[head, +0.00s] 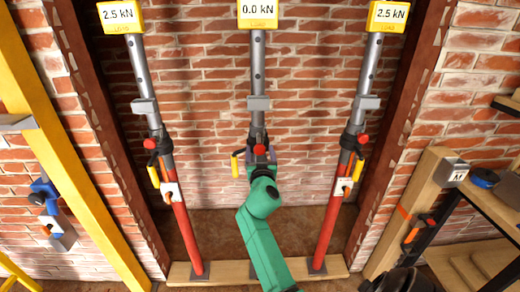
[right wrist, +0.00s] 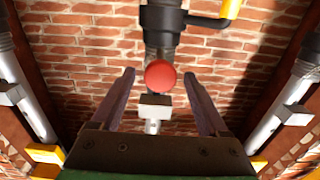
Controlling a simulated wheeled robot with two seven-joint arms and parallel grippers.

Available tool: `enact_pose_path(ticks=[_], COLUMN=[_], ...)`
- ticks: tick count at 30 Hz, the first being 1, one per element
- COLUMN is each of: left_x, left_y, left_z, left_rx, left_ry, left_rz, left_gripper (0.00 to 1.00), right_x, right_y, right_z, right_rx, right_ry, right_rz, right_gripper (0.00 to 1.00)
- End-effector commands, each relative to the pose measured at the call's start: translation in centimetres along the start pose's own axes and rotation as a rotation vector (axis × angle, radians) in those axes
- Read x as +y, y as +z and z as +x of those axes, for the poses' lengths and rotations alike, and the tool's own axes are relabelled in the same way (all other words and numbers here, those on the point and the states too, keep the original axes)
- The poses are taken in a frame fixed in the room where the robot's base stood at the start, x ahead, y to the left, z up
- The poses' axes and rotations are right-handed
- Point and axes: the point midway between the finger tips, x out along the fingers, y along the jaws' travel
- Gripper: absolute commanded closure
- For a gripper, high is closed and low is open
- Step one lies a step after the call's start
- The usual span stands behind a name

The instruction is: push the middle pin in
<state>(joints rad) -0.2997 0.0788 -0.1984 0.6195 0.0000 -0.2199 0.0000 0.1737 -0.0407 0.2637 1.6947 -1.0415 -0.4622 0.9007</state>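The middle prop (head: 258,75) stands upright, and its load box (head: 258,12) reads 0.0 kN. The round red head of its middle pin (head: 260,150) sticks out toward me; it also shows in the right wrist view (right wrist: 160,76). My right gripper (head: 261,156) is in front of the middle prop. Its two purple fingers (right wrist: 158,75) are spread apart, one on each side of the pin head in the right wrist view, with nothing between them gripped. I cannot tell whether a finger touches the pin. My left gripper is not in view.
The left prop (head: 138,65) and right prop (head: 370,65) lean, each with a red pin and a box reading 2.5 kN. A yellow handle (head: 236,165) sits left of the middle pin. A wooden shelf (head: 490,200) stands at the right. Brick wall lies behind.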

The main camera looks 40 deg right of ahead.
Motion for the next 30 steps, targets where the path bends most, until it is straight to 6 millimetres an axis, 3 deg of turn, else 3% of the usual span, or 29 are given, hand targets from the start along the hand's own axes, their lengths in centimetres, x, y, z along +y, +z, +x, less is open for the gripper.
enact_pose_path(ticks=[1,6,7,30], left_x=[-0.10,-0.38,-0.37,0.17], left_y=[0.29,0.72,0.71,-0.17], left_z=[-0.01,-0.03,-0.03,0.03], left_rx=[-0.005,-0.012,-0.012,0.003], left_ry=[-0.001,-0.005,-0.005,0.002], left_rz=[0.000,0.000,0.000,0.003], left_gripper=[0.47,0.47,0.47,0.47], right_x=[-0.01,-0.02,-0.02,0.02], right_y=[0.00,0.00,0.01,0.35], right_z=[0.00,0.01,0.01,0.01], right_rx=[0.000,0.000,0.000,-0.007], right_ry=[0.000,-0.001,-0.001,0.001], right_rz=[0.000,0.000,0.000,0.000], right_gripper=[0.26,0.91,1.00,1.00])
